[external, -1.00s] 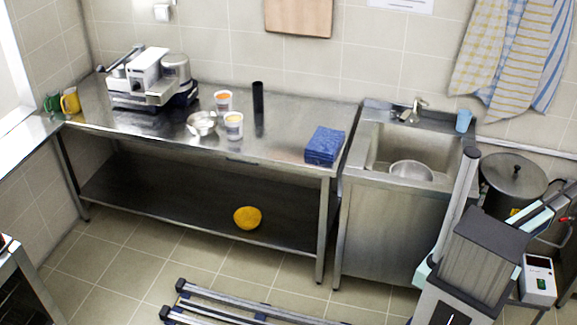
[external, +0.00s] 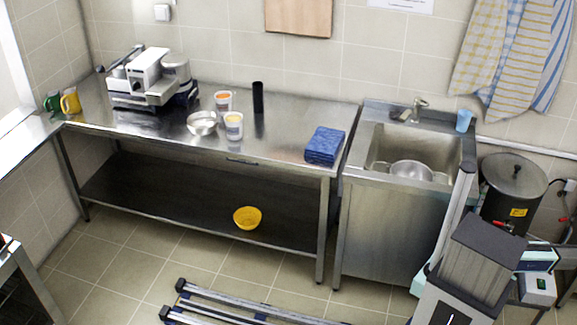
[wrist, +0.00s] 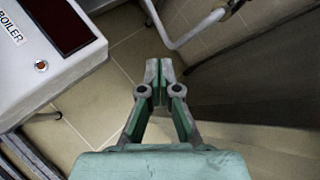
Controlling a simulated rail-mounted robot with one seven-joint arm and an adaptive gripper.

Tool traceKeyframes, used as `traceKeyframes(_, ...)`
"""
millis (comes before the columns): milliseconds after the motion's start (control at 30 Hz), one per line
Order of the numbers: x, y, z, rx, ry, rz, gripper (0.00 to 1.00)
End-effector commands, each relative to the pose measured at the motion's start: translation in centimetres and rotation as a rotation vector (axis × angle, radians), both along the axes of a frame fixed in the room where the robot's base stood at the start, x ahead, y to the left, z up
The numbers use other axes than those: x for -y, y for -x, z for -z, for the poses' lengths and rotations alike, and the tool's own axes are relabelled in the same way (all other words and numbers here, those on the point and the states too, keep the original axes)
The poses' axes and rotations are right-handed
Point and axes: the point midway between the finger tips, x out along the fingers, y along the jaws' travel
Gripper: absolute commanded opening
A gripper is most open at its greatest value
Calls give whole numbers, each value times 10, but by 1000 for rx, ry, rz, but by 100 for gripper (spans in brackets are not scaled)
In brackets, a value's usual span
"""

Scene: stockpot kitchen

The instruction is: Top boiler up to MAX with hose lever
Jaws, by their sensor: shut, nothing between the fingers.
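The boiler (external: 497,208) is a dark round drum with a lid, a yellow label and a small red part near its lower front. It stands right of the sink in the external view. A white control box marked BOILER (wrist: 55,70), with a dark display and a small red light or button, fills the upper left of the wrist view. My gripper (wrist: 158,70) is shut and empty, right of that box and over the floor. A pale bent pipe (wrist: 190,32) runs beyond its fingertips. I cannot identify the hose lever or read the boiler's level.
The sink (external: 378,150) holds a metal pot (external: 409,172). A blue cup (external: 464,120) stands on its back right corner. A steel table (external: 285,128) carries a blue cloth stack (external: 324,146). A dark surface (wrist: 255,85) borders my gripper's right side; tiled floor shows below it.

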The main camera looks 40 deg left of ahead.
Motion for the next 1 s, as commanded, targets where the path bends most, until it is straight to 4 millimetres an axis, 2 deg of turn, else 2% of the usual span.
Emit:
traceKeyframes(33,1,3,1,-4,-111,75,0)
traceKeyframes(100,-1,1,-11,-16,-267,160,0)
traceKeyframes(200,-8,-7,-36,-41,-453,237,0)
traceKeyframes(300,-10,-11,-53,-76,-569,279,0)
traceKeyframes(467,-12,-14,-54,-126,-616,305,0)
traceKeyframes(633,-23,-23,-51,-132,-617,306,0)
traceKeyframes(1000,-75,-67,-37,-131,-615,304,0)
